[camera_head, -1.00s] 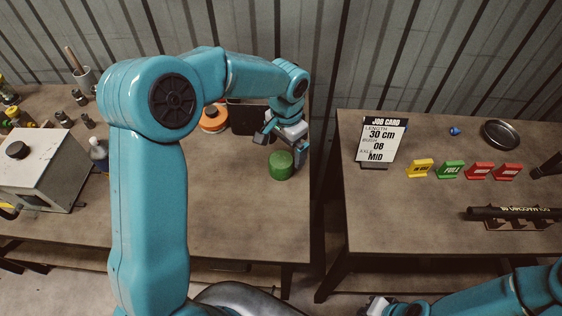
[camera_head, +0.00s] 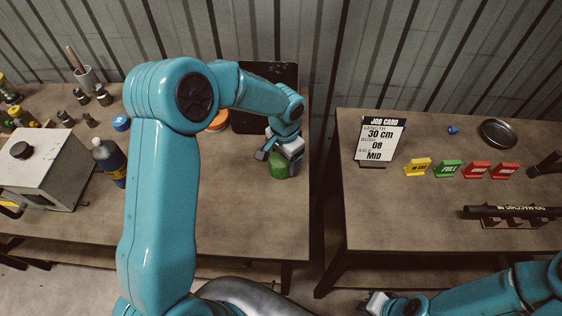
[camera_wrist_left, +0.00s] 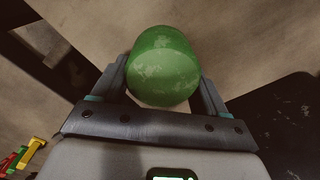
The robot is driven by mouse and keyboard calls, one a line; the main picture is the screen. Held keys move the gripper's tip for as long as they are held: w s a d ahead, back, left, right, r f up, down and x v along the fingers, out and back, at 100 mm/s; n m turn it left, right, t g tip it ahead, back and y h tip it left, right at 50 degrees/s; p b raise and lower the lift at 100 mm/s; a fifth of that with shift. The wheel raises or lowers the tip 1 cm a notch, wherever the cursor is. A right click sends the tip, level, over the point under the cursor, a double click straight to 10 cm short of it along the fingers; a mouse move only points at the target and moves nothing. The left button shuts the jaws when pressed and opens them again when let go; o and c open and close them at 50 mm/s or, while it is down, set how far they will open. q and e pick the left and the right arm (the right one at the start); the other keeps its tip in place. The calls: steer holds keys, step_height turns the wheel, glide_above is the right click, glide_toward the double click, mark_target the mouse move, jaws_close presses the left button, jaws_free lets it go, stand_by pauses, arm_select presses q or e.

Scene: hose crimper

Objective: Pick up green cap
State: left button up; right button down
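The green cap (camera_head: 279,170) stands near the right end of the left table. My left gripper (camera_head: 279,155) is over it and hides its upper part. In the left wrist view the green cap (camera_wrist_left: 163,66) lies between the two fingers of my left gripper (camera_wrist_left: 163,82), one on each side. The fingers are spread wide; whether they touch the cap's sides is hard to tell. My right gripper (camera_head: 376,303) shows only in part at the bottom edge, away from the cap.
An orange round thing (camera_head: 218,122) and a dark panel (camera_head: 264,95) are behind my left arm. A bottle (camera_head: 108,158), a blue cap (camera_head: 121,122) and a grey box machine (camera_head: 45,168) are to the left. A job card (camera_head: 382,140) stands on the right table, across a gap.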

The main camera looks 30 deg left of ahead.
arm_select(q)
step_height(320, 180, up, 20)
steer(key=b, duration=0.1)
steer(key=shift+b, duration=0.3)
stand_by(0.3)
